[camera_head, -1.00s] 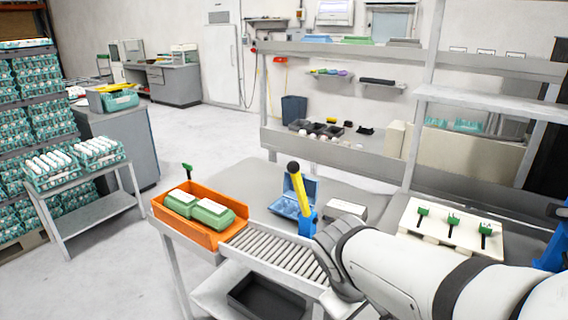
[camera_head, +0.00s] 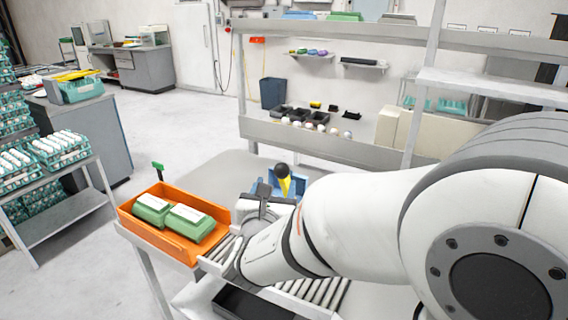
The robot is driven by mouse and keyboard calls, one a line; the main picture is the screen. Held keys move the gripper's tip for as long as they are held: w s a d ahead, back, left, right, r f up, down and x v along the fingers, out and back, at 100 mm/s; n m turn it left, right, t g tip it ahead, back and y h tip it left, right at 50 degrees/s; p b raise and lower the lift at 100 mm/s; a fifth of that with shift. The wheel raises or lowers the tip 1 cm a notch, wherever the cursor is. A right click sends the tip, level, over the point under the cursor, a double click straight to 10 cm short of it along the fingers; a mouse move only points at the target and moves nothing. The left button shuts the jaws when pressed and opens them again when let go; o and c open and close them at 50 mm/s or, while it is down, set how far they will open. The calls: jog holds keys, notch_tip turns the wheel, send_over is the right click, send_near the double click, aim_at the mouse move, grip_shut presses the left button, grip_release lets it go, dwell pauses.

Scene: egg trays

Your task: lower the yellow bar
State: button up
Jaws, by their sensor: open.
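The yellow bar (camera_head: 286,187) with its black knob stands raised, tilted a little, on the blue device (camera_head: 266,182) behind my arm. Its lower part is hidden by my arm. My gripper (camera_head: 263,190) shows as a small dark shape at the far end of my white arm, just left of the bar in the picture. It is open and nothing shows in it. I cannot tell whether it touches the bar.
An orange tray (camera_head: 133,205) with two green egg cartons (camera_head: 188,220) stands left of my gripper. The roller track (camera_head: 318,292) is partly covered by my arm. A shelf rail (camera_head: 330,148) runs behind the bench.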

aim_at(280, 174)
jog(key=p+x, duration=0.1)
jog(key=x, duration=0.7)
jog(key=shift+s, duration=0.1)
jog(key=shift+c, duration=0.4)
